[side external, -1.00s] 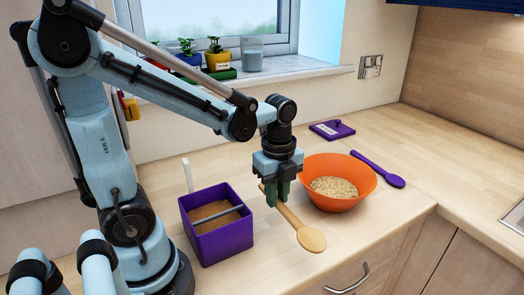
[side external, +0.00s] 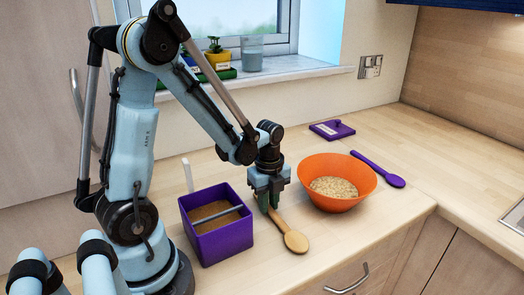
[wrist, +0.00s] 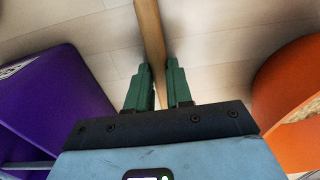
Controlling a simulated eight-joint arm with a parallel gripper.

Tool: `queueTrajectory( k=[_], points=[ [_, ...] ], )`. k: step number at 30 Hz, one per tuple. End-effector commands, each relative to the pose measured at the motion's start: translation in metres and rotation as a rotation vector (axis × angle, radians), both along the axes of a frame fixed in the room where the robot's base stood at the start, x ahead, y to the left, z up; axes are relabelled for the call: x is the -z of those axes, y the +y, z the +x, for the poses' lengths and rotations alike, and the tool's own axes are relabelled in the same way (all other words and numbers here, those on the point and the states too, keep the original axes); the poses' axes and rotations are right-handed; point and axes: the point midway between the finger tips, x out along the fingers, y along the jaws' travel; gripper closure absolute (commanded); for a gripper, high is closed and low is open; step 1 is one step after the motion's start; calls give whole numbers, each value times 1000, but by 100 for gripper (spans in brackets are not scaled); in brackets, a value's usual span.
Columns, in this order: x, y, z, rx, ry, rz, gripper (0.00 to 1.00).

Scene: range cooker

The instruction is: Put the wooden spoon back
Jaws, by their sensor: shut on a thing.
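The wooden spoon (side external: 295,241) is at the front of the counter, between the purple box and the orange bowl. Its round head points toward the counter's front edge. My gripper (side external: 268,207) points down and is shut on the spoon's handle, close to the counter top. In the wrist view, the spoon's handle (wrist: 150,32) passes between the two green fingers of my gripper (wrist: 159,70). I cannot tell whether the spoon touches the counter. The end of the handle is hidden behind my gripper.
The open purple box (side external: 226,243) with a divider bar stands left of my gripper. The orange bowl (side external: 345,204) of grainy food stands to the right. A purple spoon (side external: 378,169) and a flat purple item (side external: 332,130) lie behind it. Bare counter lies in front of the bowl.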

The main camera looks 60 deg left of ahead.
Motion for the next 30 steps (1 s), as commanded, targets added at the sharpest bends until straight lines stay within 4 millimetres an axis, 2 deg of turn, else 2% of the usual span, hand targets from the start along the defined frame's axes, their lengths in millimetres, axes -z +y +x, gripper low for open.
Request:
queueTrajectory(
  k=[10, 11, 15, 25, 30],
  points=[
    [3, 0, 0, 0, 0, 0, 100],
    [3, 0, 0, 0, 0, 0, 77],
    [3, 0, 0, 0, 0, 0, 55],
    [1, 0, 0, 0, 0, 0, 54],
    [-10, 0, 0, 0, 0, 0, 54]
  ],
)
